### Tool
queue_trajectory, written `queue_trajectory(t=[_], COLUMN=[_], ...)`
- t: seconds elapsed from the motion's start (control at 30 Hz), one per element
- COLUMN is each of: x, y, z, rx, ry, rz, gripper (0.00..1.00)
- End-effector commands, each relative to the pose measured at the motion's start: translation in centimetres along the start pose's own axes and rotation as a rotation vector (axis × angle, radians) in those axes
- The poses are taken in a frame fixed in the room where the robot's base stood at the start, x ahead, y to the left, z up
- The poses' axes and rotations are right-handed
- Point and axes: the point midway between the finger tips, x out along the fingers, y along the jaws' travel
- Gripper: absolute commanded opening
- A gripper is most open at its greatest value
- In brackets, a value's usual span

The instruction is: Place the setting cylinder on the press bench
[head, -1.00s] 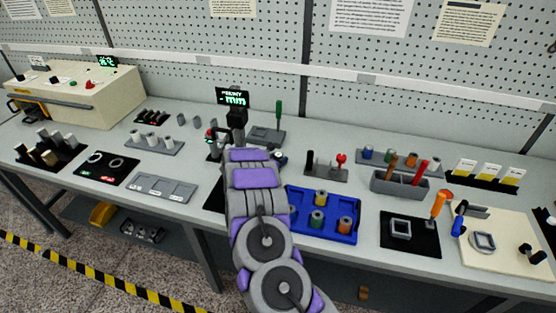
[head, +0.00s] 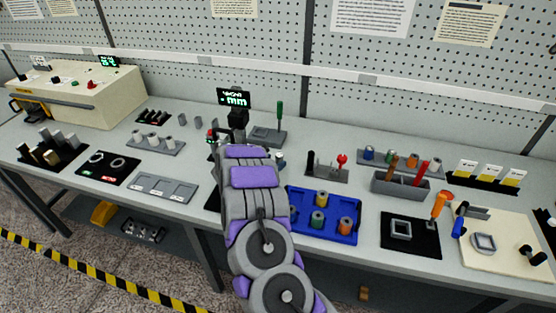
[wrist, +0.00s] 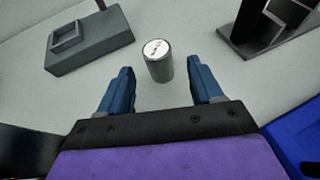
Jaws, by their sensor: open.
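A small grey cylinder (wrist: 160,63) with a marked white top, likely the setting cylinder, stands upright on the bench in the wrist view. In the head view a small cylinder (head: 280,158) shows just right of my arm. My gripper (wrist: 161,70) is open, its two blue fingers on either side of the cylinder's near part with gaps, not closed on it. In the head view my arm hides the gripper. No part of the worktop is clearly labelled as the press bench; a cream machine (head: 85,95) stands at the far left.
A grey block with a raised square (wrist: 75,45) is left of the cylinder, and a grey stand (wrist: 275,35) is right. A blue tray (head: 300,228) holding spools lies right of my arm. A grey plate (head: 163,188) lies left. Several racks crowd the worktop.

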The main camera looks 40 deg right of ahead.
Motion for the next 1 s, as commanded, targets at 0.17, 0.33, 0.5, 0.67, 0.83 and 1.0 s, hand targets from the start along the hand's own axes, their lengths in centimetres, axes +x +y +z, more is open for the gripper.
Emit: queue_trajectory(t=[0.17,0.33,0.5,0.67,0.83,1.0], x=[-3.8,-6.3,-7.4,-7.6,-7.6,-7.5], y=[0.2,0.1,0.1,0.1,0.1,0.1], z=[0.1,0.1,0.1,0.0,0.0,0.0], rx=[0.001,0.001,0.001,0.000,0.000,0.000], ry=[0.002,0.000,0.000,0.000,0.000,-0.001], rz=[0.004,0.002,0.002,0.001,0.001,0.000], gripper=[0.65,0.65,0.65,0.65,0.65,0.65])
